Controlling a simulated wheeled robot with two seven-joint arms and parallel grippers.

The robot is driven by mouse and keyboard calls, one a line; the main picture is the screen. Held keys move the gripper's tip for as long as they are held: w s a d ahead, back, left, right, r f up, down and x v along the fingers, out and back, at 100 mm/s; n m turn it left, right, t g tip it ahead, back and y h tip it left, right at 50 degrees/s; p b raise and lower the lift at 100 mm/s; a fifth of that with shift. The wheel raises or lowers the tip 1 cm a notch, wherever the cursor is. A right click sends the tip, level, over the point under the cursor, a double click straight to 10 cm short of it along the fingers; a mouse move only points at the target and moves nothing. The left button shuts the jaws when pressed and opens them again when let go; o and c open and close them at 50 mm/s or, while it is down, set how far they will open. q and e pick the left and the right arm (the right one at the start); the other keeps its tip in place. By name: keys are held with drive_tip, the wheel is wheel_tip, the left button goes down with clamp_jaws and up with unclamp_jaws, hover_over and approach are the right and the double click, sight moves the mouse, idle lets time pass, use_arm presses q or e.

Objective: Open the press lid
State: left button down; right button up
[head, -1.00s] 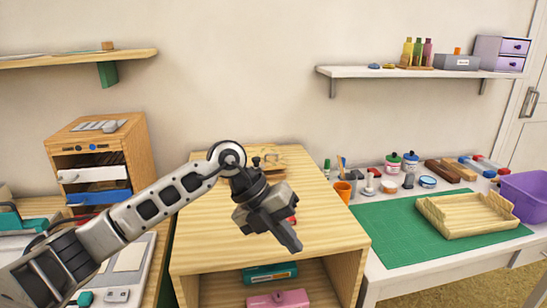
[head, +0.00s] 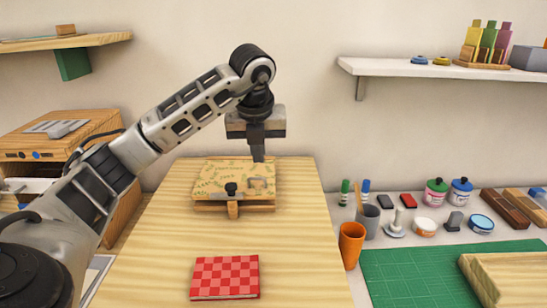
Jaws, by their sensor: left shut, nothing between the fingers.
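The press (head: 236,208) is a flat wooden box on top of the wooden cabinet. Its lid (head: 222,180) is tan with a green leaf-like pattern and lies down flat on the base. My right gripper is not in view.
A red checkered pad (head: 225,278) lies on the cabinet top (head: 150,260) in front of the press. Bare wood surrounds both. To the right, a lower white table holds an orange cup (head: 351,245), a grey cup (head: 368,221), ink jars and a green mat (head: 410,276).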

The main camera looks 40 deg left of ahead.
sight(258, 189)
use_arm(q)
drive_tip(key=x, duration=0.5)
drive_tip(key=s+x, duration=0.1)
drive_tip(key=x, duration=0.1)
drive_tip(key=shift+w+a+f+p, duration=0.1)
drive_tip(key=shift+a+f+p, duration=0.05)
drive_tip(key=shift+f+p, duration=0.3)
drive_tip(key=shift+w+f, duration=0.15)
drive_tip(key=shift+f, duration=0.3)
drive_tip(key=shift+a+r, duration=0.1)
